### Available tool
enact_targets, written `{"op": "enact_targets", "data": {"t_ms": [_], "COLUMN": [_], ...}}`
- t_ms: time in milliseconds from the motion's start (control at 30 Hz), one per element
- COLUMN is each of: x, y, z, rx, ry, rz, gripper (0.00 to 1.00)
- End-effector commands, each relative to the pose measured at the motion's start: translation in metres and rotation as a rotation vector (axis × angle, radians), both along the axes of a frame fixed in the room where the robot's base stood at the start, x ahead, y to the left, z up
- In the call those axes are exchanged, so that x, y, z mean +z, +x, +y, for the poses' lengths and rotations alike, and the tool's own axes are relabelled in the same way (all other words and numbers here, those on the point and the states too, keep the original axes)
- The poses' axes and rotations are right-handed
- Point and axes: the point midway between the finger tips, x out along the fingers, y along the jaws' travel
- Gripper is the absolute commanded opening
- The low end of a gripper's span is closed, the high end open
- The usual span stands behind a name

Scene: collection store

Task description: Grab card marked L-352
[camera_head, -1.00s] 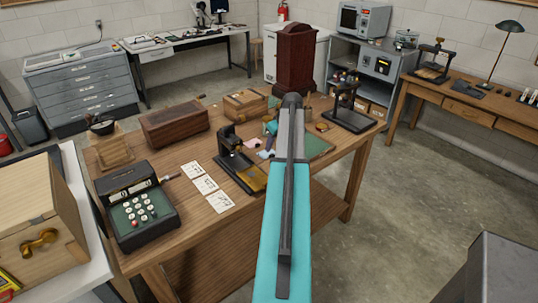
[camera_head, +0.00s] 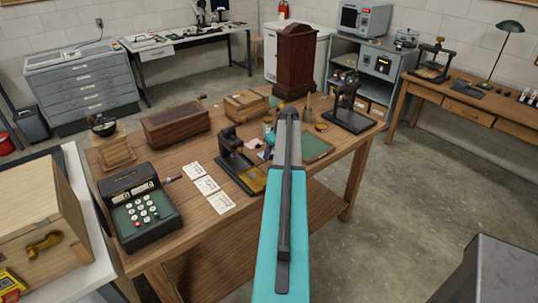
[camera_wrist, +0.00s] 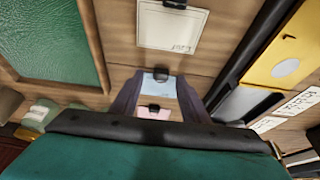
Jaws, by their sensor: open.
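In the wrist view, a cream card (camera_wrist: 172,28) with a dark clip lies on the wooden table at the top. Its small lettering is too blurred to read. A light blue card (camera_wrist: 156,88) and a pink card (camera_wrist: 152,114), each with a dark clip, lie nearer. My gripper (camera_wrist: 158,76) is open, its grey fingers on either side of the blue and pink cards; I see no card gripped. In the head view, my arm hides the gripper and the cream card. White cards (camera_head: 206,185) lie in a row left of the black press; their marks are unreadable.
A green mat (camera_wrist: 60,42) lies left of the cards in the wrist view. The black press with its yellow base (camera_head: 252,181) stands left of my arm. A keyed machine (camera_head: 140,212), wooden box (camera_head: 174,124) and dark red cabinet (camera_head: 295,62) also stand on the table.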

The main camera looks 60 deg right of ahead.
Motion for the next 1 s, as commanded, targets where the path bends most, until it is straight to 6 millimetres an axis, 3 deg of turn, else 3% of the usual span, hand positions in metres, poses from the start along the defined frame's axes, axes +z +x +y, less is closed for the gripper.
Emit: {"op": "enact_targets", "data": {"t_ms": [533, 567, 800, 1000], "x": [-0.001, -0.001, -0.001, -0.001], "y": [-0.0001, -0.0002, -0.0003, -0.0005], "z": [-0.0003, -0.0004, -0.0005, -0.0006], "rx": [-0.001, -0.001, -0.001, -0.001], "ry": [0.0, 0.0, 0.0, -0.001], "rz": [0.0, 0.0, 0.0, 0.0], "gripper": [0.41, 0.4, 0.0, 0.0]}}
